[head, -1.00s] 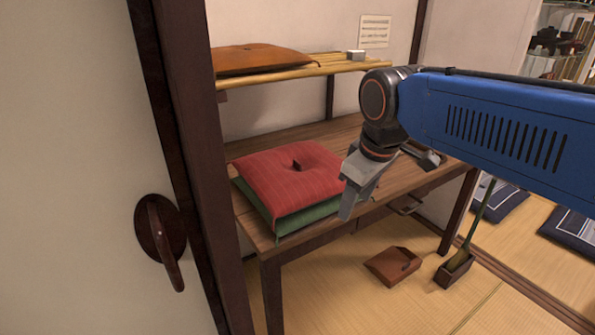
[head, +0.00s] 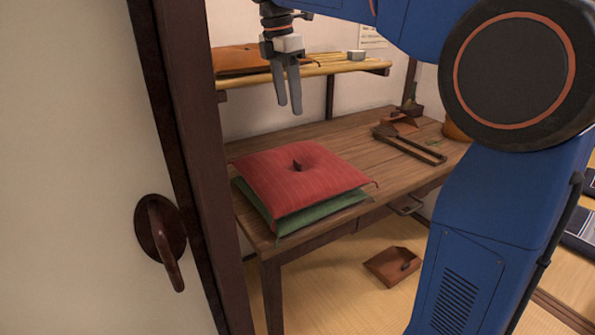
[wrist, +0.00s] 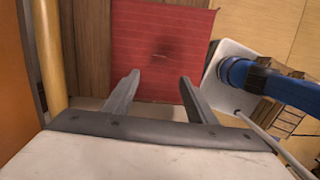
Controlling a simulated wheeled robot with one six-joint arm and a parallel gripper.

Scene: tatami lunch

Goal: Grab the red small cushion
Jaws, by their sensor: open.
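The red small cushion (head: 300,178) lies flat on top of a green cushion (head: 325,210) on the wooden desk. It has a dark tuft at its middle. My gripper (head: 289,108) is open and empty, pointing down above the cushion, with clear air between them. In the wrist view the red cushion (wrist: 160,50) shows beyond and between the two open fingers (wrist: 158,85). The green cushion is mostly hidden under the red one.
A bamboo shelf (head: 325,68) with an orange-brown flat item (head: 238,60) is close behind my gripper. A wooden tool (head: 408,143) lies on the desk (head: 345,135). A door frame (head: 185,150) stands at the left.

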